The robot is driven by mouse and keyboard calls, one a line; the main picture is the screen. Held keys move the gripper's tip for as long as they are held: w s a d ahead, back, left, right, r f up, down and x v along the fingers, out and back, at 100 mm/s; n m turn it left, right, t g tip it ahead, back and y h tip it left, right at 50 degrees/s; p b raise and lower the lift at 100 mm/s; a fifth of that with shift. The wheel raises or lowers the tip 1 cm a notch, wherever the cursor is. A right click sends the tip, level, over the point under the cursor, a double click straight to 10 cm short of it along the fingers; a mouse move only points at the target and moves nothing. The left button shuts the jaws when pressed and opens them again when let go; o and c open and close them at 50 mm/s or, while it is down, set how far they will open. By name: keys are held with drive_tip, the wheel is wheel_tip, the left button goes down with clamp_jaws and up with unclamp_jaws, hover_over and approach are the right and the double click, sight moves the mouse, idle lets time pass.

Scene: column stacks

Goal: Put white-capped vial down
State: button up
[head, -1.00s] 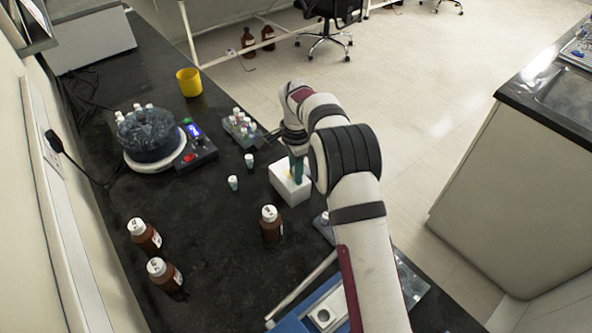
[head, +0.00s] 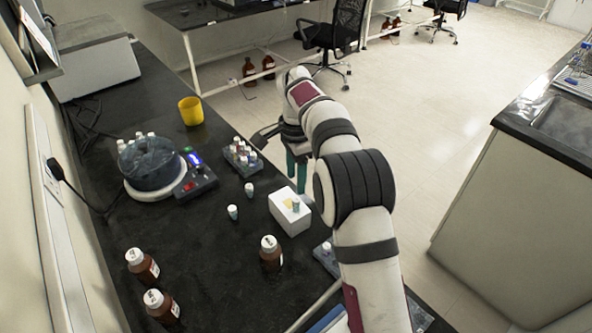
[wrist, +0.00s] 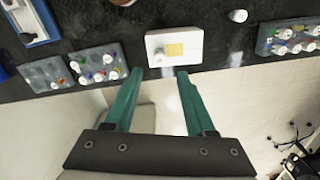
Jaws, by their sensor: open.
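A small vial with a pale cap (head: 296,206) stands upright in the right part of a white block (head: 283,218) that has a yellow patch on top. In the wrist view the vial (wrist: 158,58) shows near the block's (wrist: 195,35) lower left corner. My gripper (head: 297,188) is above and behind the block in the head view. In the wrist view its green fingers (wrist: 159,73) are spread apart with nothing between them. Two other white-capped vials, one in front (head: 232,212) and one behind (head: 249,189), stand on the bench left of the block.
A rack of vials (head: 240,154) stands behind the block. A dark round device with vials (head: 150,163) sits on a white base at the left, near a yellow cup (head: 191,111). Brown bottles (head: 271,258) stand at the front. The bench's right edge runs close to the block.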

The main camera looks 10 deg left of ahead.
drive_tip(key=s+d+r+n, duration=0.1)
drive_tip(key=s+d+r, duration=0.25)
drive_tip(key=s, duration=0.25)
drive_tip(key=s+d+r+n+y, duration=0.1)
drive_tip(key=s+d+r, duration=0.25)
drive_tip(key=s, duration=0.25)
drive_tip(key=s+d+r+n, duration=0.2)
drive_tip(key=s+d+r, duration=0.15)
drive_tip(key=s, duration=0.25)
drive_tip(key=s+d+f+n, duration=0.1)
drive_tip(key=s+f, duration=0.1)
drive_tip(key=s, duration=0.7)
drive_tip(key=s+f+n, duration=0.1)
drive_tip(key=s+f, duration=0.2)
drive_tip(key=s, duration=0.7)
drive_tip(key=shift+s+d+f+y, duration=0.2)
drive_tip(key=shift+d+f+y, duration=0.05)
drive_tip(key=shift+d+y, duration=0.15)
